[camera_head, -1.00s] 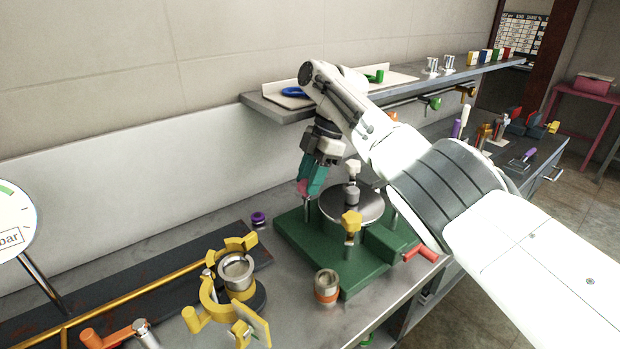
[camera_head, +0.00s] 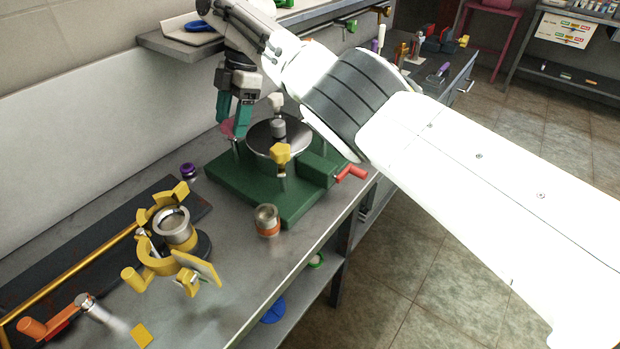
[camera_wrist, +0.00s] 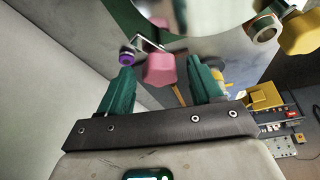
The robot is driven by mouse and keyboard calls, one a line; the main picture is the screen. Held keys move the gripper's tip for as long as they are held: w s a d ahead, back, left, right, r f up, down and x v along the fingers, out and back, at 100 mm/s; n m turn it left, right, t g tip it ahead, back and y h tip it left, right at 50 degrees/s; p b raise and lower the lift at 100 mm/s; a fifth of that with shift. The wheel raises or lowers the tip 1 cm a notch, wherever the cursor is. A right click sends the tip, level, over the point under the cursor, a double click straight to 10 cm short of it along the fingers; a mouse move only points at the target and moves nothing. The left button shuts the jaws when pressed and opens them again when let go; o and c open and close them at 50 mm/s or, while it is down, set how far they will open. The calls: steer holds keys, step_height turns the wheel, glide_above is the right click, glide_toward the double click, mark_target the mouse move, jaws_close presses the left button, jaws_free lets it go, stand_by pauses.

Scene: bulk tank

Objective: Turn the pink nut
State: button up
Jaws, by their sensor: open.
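The pink nut (camera_wrist: 160,68) shows in the wrist view just beyond and between my two teal fingertips. In the head view the pink nut (camera_head: 228,128) is a small patch at the left side of the green base, mostly hidden by the fingers. My gripper (camera_head: 233,112) hangs over it, pointing down. In the wrist view my gripper (camera_wrist: 160,85) is open, with a wide gap between the fingers. I see no finger touching the nut. The green base (camera_head: 225,182) carries a round metal lid (camera_head: 262,143) and a yellow knob (camera_head: 279,153).
A yellow clamp fixture (camera_head: 155,262) and an orange-banded cup (camera_head: 267,220) stand in front on the bench. A purple ring piece (camera_head: 187,172) lies left of the base. A red handle (camera_head: 351,173) sticks out to the right. A shelf (camera_head: 185,45) runs behind my arm.

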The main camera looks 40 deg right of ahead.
steer(key=shift+d+m+p, duration=0.1)
steer(key=shift+m+p, duration=0.25)
steer(key=shift+m, duration=0.05)
